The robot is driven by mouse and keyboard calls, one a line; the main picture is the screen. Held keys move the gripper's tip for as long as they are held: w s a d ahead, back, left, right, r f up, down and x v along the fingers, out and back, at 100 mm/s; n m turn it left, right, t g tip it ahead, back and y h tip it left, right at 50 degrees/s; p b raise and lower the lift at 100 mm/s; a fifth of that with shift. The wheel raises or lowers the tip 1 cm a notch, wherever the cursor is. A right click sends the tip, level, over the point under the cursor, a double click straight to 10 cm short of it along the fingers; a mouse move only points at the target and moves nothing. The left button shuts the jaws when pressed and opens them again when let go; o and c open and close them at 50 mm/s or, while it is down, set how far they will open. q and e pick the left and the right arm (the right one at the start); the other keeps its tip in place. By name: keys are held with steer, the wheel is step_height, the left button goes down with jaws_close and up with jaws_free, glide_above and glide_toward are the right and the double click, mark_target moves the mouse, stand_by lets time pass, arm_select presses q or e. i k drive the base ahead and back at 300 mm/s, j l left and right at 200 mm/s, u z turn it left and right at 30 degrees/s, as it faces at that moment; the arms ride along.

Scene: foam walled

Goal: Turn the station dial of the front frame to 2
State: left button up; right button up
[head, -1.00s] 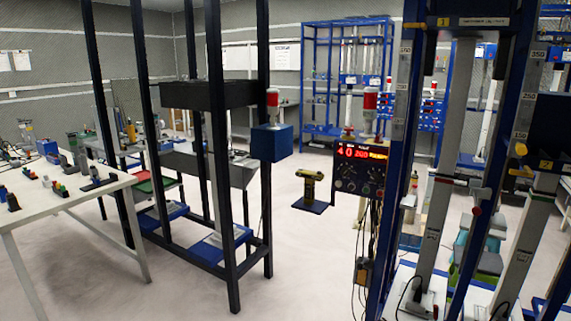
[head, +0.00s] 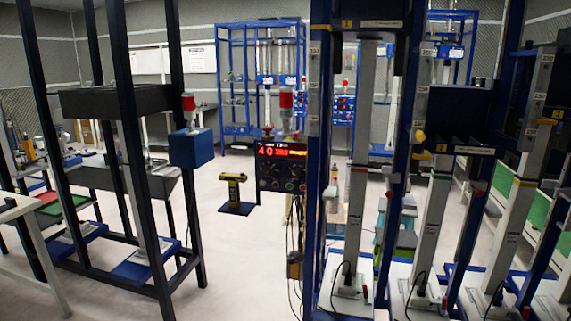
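A dark control box (head: 281,170) with lit red and yellow digits hangs on the left side of the nearest blue frame (head: 314,150). Several small knobs sit below its display; which one is the station dial, and where it points, is too small to tell. The frame carries a yellow tag 1 at its top left and a tag 2 (head: 460,149) further right. Upright grey columns with scales stand inside it. Neither of my grippers is in view.
A black rack (head: 190,220) with a blue box (head: 191,147) and red lamp stands at left. A white table (head: 30,215) is at the left edge. A yellow-topped stand (head: 235,195) is on the floor between rack and frame. Clear floor lies in the front middle.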

mark_target(269, 170)
steer(key=i+j, duration=0.2)
steer(key=j, duration=0.15)
steer(key=i+j, duration=0.45)
steer(key=j, duration=0.25)
